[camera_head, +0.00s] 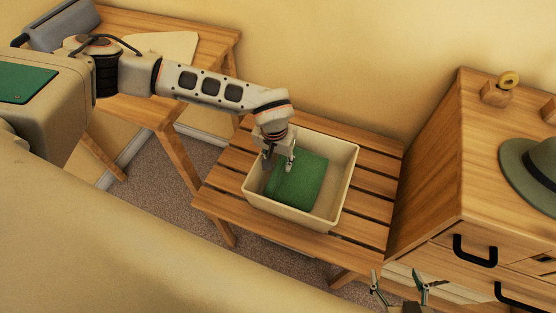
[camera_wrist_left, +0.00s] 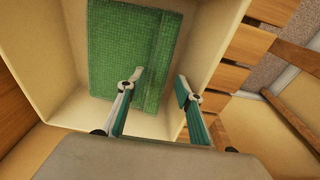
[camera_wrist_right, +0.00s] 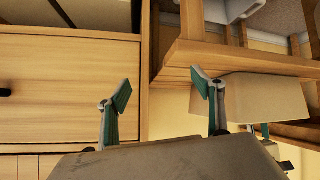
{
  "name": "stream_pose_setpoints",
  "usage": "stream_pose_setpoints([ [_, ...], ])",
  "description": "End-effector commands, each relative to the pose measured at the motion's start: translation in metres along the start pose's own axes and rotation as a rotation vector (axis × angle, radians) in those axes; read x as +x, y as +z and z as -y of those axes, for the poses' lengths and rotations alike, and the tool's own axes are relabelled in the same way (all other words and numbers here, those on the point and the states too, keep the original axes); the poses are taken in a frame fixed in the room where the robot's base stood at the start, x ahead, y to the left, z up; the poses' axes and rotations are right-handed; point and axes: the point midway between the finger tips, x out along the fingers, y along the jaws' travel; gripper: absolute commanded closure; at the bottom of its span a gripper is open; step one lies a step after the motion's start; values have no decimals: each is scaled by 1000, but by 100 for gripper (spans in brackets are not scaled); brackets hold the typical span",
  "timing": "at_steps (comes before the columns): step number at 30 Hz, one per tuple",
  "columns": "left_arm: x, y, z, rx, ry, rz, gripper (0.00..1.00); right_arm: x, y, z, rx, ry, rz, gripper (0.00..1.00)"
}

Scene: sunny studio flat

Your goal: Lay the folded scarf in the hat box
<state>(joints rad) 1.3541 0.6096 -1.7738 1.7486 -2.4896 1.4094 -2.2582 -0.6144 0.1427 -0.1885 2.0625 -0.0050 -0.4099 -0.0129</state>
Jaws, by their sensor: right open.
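The green folded scarf (camera_head: 302,180) lies inside the cream hat box (camera_head: 349,183), which stands on a slatted wooden bench. In the left wrist view the scarf (camera_wrist_left: 118,50) lies flat within the walls of the box (camera_wrist_left: 50,103). My left gripper (camera_head: 279,161) points down into the box over the scarf's left end. Its fingers (camera_wrist_left: 160,84) stand apart, with scarf and bare box showing between them. I cannot tell whether a fingertip touches the cloth. My right gripper (camera_head: 399,283) is open and empty, in front of the drawer cabinet and away from the box.
The slatted bench (camera_head: 380,184) has bare slats around the box. A wooden table (camera_head: 222,42) stands at the back left.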

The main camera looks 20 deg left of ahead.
Motion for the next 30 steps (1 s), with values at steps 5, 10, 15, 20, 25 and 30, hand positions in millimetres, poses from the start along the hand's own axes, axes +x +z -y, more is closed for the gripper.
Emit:
stream_pose_setpoints([
  [5,-32,-4,0,0,0,-8,64,-2,-11,-3,2,3,-14,33],
  [10,-69,-4,0,0,0,-9,64,-5,-18,-3,10,1,-22,33],
  [15,-99,-3,0,1,0,-7,64,-8,-20,-1,16,-3,-22,33],
  [20,-116,-2,0,-1,0,-3,64,-9,-21,1,21,-7,-20,33],
  [25,-122,-1,0,0,0,-1,64,-10,-17,3,23,-10,-13,33],
  [30,-122,0,0,-1,0,-1,64,-10,-14,4,24,-12,-8,33],
])
